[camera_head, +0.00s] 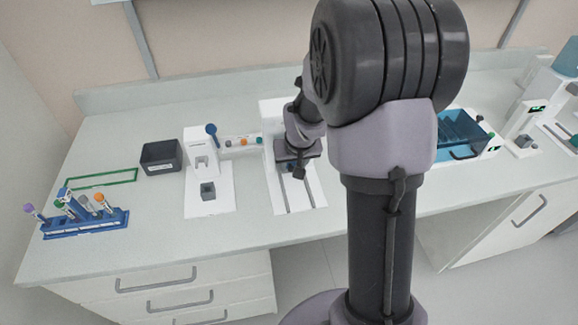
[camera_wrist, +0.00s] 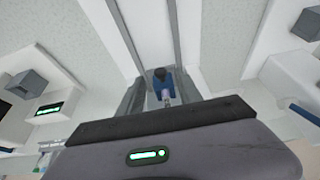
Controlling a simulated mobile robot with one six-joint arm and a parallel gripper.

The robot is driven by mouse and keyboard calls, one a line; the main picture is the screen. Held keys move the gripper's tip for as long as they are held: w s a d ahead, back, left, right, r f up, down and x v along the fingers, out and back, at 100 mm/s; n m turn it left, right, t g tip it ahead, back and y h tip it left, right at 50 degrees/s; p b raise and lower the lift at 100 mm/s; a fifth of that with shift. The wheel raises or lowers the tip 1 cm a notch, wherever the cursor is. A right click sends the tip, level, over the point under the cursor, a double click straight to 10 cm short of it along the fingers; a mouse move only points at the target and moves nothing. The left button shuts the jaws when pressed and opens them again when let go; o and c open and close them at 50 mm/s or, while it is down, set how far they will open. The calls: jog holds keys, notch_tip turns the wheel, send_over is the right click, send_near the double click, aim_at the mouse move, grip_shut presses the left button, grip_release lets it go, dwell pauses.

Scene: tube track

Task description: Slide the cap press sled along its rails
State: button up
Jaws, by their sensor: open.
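The cap press has a white base (camera_head: 305,197) with two parallel grey rails running toward the table's front edge. The rails (camera_wrist: 174,35) also run up the middle of the wrist view. A dark sled (camera_head: 285,157) sits at the rear part of the rails, partly hidden by my arm. In the wrist view a blue part with a dark round top (camera_wrist: 160,76) shows between the fingers, at the near end of the visible rails; I cannot tell whether it belongs to the sled. My gripper (camera_wrist: 155,98) is open, with a finger on each side of this part. Contact is not clear.
A white station (camera_head: 222,195) with a grey block stands left of the press. Further left are a dark bin (camera_head: 161,157), a green outline (camera_head: 100,179) and a blue tube rack (camera_head: 88,224). A blue tray (camera_head: 462,135) stands at right. Bare counter lies in front.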

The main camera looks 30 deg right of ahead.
jog(key=shift+x, duration=1.2)
jog(key=shift+c, duration=0.2)
grip_shut()
dwell(0.4)
